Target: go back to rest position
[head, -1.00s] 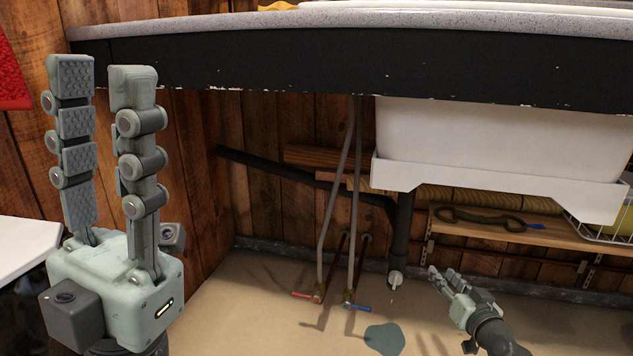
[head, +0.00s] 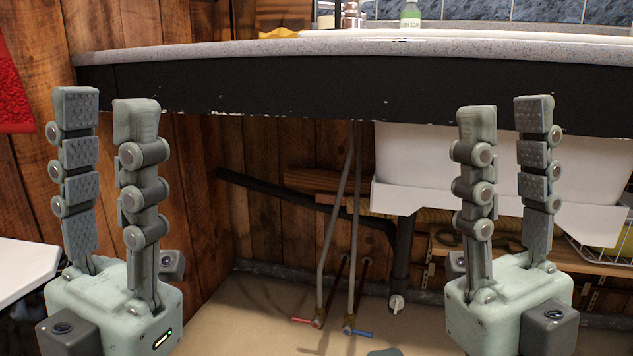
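My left gripper (head: 108,105) stands upright at the left of the head view, its two fingers apart with nothing between them. My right gripper (head: 505,110) stands upright at the right, also with its fingers apart and empty. Both are in front of the counter's dark front edge, and neither is seen touching anything. My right gripper hides part of the white sink basin behind it.
A grey speckled counter (head: 330,47) with a black front (head: 300,90) spans the view. Under it are a white sink basin (head: 420,160), pipes (head: 335,220) and a wooden shelf (head: 590,267). A green-labelled bottle (head: 410,16) stands on top. A white surface (head: 25,268) is at left.

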